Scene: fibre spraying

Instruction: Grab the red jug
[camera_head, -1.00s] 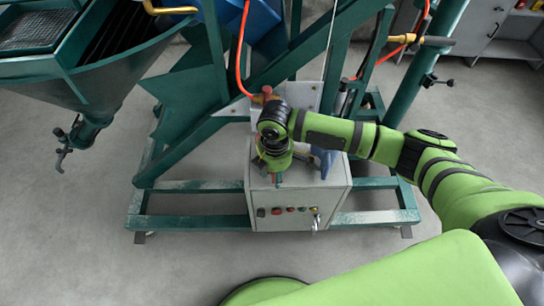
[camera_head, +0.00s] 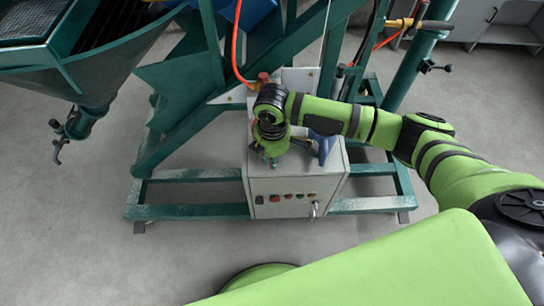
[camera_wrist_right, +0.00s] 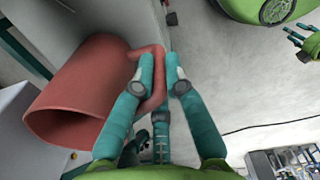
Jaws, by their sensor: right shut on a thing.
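The red jug (camera_wrist_right: 80,95) lies at the left in the wrist view, its wide open mouth toward the lower left. Its curved handle (camera_wrist_right: 157,92) passes between the two fingers of my right gripper (camera_wrist_right: 162,72), which is shut on it. In the head view my right gripper (camera_head: 272,160) points down over the top of the grey control box (camera_head: 295,196). There the jug is hidden under my wrist. The teal fingers of my left gripper (camera_wrist_right: 298,44) show at the right edge of the wrist view, spread apart and empty.
The control box stands within a green steel frame (camera_head: 180,210). A blue object (camera_head: 323,147) stands on the box just right of my gripper. A green hopper (camera_head: 95,60) is at the upper left. An orange hose (camera_head: 236,50) hangs behind. The floor in front is clear.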

